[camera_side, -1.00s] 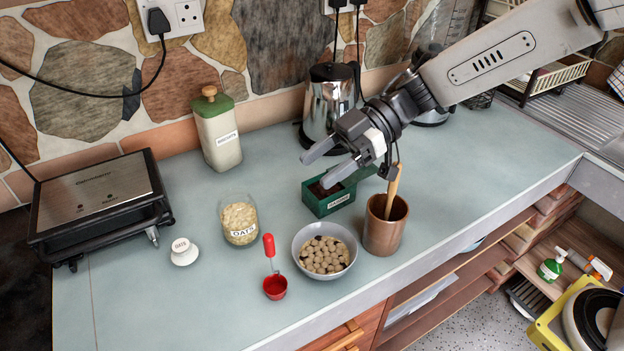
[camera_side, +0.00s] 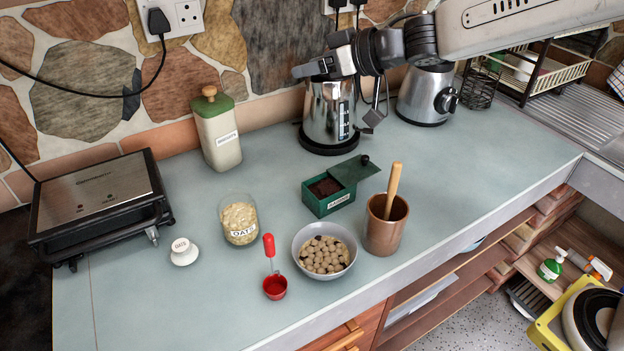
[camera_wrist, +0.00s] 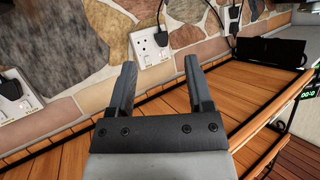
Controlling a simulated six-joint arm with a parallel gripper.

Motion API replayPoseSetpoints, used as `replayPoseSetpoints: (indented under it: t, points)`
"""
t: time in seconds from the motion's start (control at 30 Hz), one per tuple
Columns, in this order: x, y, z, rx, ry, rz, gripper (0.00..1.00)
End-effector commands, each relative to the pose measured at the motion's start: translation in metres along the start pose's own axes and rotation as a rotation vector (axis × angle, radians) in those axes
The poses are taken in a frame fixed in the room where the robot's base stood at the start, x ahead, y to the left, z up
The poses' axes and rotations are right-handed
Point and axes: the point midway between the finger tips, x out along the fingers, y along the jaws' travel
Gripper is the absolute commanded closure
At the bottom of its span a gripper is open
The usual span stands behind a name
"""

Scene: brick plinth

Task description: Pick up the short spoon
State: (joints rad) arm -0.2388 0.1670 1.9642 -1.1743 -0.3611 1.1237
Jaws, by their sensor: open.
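A red scoop-like spoon (camera_side: 271,268) with a short red handle and a round bowl lies on the counter in the side view, left of the grey bowl. A wooden handle (camera_side: 393,178) stands upright in a copper-coloured cup (camera_side: 385,232); its lower end is hidden. My gripper (camera_side: 302,70) is high at the back, in front of the stone wall and over the steel kettle, far from both. In the wrist view my gripper (camera_wrist: 158,62) is open, with nothing between its fingers. No spoon shows in that view.
A steel kettle (camera_side: 329,115) stands below my gripper. A green box (camera_side: 328,195) of dark grounds, a grey bowl (camera_side: 325,266) of round pieces, an oats jar (camera_side: 238,220) and a white lid (camera_side: 184,252) stand nearby. The front-left counter is clear.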

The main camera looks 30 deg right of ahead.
Motion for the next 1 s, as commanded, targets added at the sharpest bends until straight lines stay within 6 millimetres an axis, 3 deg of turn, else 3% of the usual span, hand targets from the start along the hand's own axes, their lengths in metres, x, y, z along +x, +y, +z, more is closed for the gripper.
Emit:
replayPoseSetpoints:
  t: [0.2,0.5,0.77,1.0]
  points:
    - [-0.009,0.040,-0.001,0.232,-0.035,0.255,0.34]
    - [-0.036,0.071,0.022,0.576,-0.144,0.555,0.34]
    - [-0.068,0.069,0.053,0.878,-0.304,0.766,0.34]
    - [-0.098,0.043,0.080,1.136,-0.504,0.911,0.34]
